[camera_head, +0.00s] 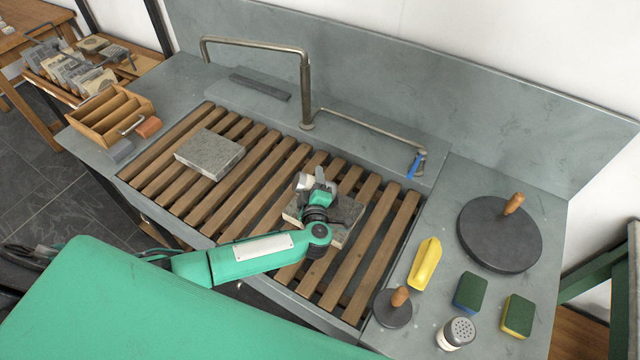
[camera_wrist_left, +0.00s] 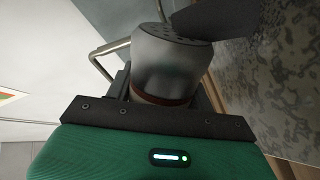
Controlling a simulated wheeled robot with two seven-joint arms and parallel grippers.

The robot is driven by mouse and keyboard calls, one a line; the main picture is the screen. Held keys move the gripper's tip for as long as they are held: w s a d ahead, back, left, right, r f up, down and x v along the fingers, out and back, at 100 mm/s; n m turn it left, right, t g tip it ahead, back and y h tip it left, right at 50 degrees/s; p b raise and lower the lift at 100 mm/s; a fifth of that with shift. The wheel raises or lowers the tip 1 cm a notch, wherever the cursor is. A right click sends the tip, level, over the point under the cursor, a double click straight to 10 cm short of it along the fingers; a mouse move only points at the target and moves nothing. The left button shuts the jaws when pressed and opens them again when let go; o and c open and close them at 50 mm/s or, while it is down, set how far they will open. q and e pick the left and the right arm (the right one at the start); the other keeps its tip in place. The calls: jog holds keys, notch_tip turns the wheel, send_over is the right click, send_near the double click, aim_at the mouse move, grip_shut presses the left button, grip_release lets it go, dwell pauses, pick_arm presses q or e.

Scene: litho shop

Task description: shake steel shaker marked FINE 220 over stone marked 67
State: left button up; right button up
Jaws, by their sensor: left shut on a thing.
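My left gripper (camera_head: 312,190) is shut on a steel shaker (camera_head: 302,181) above the right-hand stone (camera_head: 346,214) on the wooden slats. In the left wrist view the shaker (camera_wrist_left: 165,62) shows its perforated lid and a brown band near the jaws. The mottled stone face (camera_wrist_left: 287,80) fills the right side of that view, apart from the shaker. A second grey stone (camera_head: 210,153) lies on the slats to the left. Another steel shaker (camera_head: 456,333) stands upright at the front right. I cannot read any marks on shakers or stones. My right gripper is not in view.
A pipe faucet (camera_head: 305,85) rises behind the slats. Two dark discs with wooden knobs (camera_head: 500,235) (camera_head: 393,308), a yellow tool (camera_head: 425,263) and two sponges (camera_head: 470,292) (camera_head: 517,315) occupy the right counter. A wooden divided box (camera_head: 110,115) sits at the left.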

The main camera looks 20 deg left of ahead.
pick_arm(q)
jog(key=shift+w+a, duration=0.65)
jog(key=shift+a, duration=2.55)
jog(key=shift+s+p, duration=1.9)
jog(key=shift+s, duration=1.1)
jog(key=shift+s+d+r+p, duration=0.1)
jog(key=shift+s+d+p, duration=0.15)
jog(key=shift+d, duration=0.9)
jog(key=shift+s+d+p, duration=0.1)
jog(key=shift+s+d, duration=0.1)
jog(key=shift+d, duration=0.9)
jog(key=shift+s+d, duration=0.15)
jog(key=shift+d, duration=0.7)
jog(key=shift+s+d, duration=0.15)
jog(key=shift+d, duration=0.7)
jog(key=shift+s+d, duration=0.15)
jog(key=shift+d, duration=0.7)
